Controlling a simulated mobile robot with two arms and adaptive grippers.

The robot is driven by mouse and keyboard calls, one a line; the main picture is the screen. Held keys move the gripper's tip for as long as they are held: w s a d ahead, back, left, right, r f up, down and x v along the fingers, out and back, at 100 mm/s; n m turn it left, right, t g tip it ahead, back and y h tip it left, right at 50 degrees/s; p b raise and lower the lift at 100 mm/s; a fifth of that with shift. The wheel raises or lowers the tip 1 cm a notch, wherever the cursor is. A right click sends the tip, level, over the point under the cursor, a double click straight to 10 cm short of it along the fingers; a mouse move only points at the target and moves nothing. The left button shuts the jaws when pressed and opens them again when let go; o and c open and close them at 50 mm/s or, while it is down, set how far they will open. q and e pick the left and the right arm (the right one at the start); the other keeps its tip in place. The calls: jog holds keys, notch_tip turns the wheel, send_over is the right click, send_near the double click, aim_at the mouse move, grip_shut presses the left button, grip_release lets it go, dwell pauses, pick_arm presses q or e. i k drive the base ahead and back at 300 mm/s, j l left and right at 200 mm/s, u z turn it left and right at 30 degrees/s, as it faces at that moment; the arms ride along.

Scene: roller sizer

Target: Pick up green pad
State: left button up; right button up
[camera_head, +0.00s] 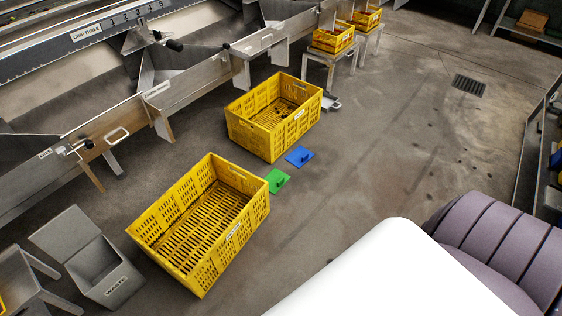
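The green pad (277,180) lies on the floor in the head view. It sits close to the right corner of the nearer yellow crate, in the space between the two yellow crates. It is a small flat piece with a raised part on top. A similar blue pad (299,156) lies just beyond it, to the upper right. Neither gripper shows in this view.
The nearer yellow crate (235,238) looks empty. The farther yellow crate (290,133) has a few small dark things inside. A grey bin (112,287) marked as waste stands at lower left. Metal sizer chutes run along the left. The floor on the right is open.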

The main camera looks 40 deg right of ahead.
aim_at(276, 179)
jog(key=i+l+u, duration=0.3)
jog(key=l+u, duration=0.15)
jog(key=l, duration=1.2)
jog(key=l+u, duration=0.5)
jog(key=l, duration=1.1)
